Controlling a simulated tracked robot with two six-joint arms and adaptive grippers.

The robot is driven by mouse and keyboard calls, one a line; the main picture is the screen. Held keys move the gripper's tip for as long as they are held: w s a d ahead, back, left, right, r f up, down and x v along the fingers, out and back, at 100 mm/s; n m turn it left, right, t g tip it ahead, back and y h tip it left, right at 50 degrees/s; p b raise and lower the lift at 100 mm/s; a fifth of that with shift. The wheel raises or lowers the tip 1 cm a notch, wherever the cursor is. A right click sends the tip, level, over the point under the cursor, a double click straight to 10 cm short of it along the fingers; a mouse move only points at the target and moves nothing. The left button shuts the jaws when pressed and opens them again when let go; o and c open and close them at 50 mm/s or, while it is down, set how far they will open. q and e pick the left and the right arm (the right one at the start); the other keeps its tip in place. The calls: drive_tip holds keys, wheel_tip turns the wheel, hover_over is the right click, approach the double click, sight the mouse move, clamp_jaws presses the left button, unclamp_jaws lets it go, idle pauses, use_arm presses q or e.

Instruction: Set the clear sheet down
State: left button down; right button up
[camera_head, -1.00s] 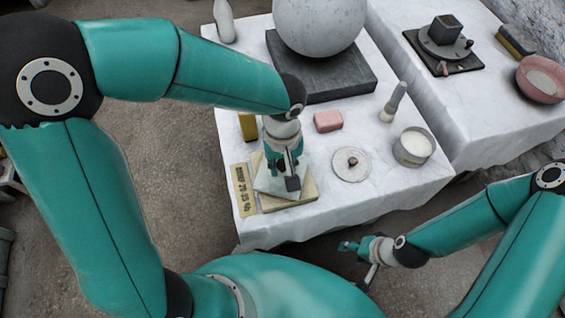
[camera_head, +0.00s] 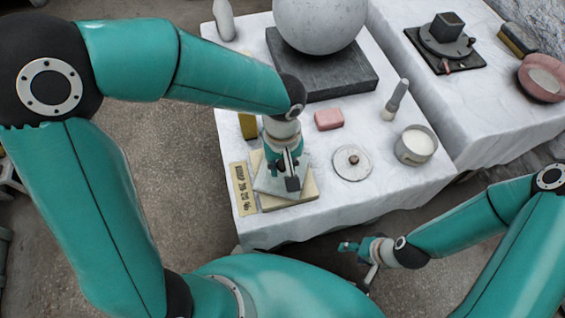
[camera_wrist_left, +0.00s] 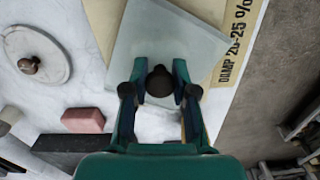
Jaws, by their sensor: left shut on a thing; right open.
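The clear sheet (camera_wrist_left: 140,45) is a pale, see-through square with a dark round knob (camera_wrist_left: 160,82). My left gripper (camera_wrist_left: 160,75) is shut on that knob in the left wrist view. In the head view the sheet (camera_head: 266,187) lies flat, turned slightly, over a cream square block (camera_head: 305,192) at the table's front left. I cannot tell whether the sheet touches the block. The left gripper (camera_head: 286,176) hides part of the sheet. My right gripper (camera_head: 352,247) is open and empty, off the front of the table.
A printed strip (camera_head: 243,189) lies left of the block. A pink block (camera_head: 329,119), a round lid with a knob (camera_head: 353,171), a white-filled pot (camera_head: 415,146) and a brush (camera_head: 396,100) stand rightward. A large sphere (camera_head: 320,25) rests on a dark slab (camera_head: 345,80) behind.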

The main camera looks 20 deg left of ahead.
use_arm(q)
drive_tip(key=shift+f, duration=0.15)
drive_tip(key=c, duration=0.8)
unclamp_jaws()
drive_tip(key=shift+c, duration=0.2)
drive_tip(key=shift+r+p, duration=1.45)
drive_tip(key=shift+r, duration=0.65)
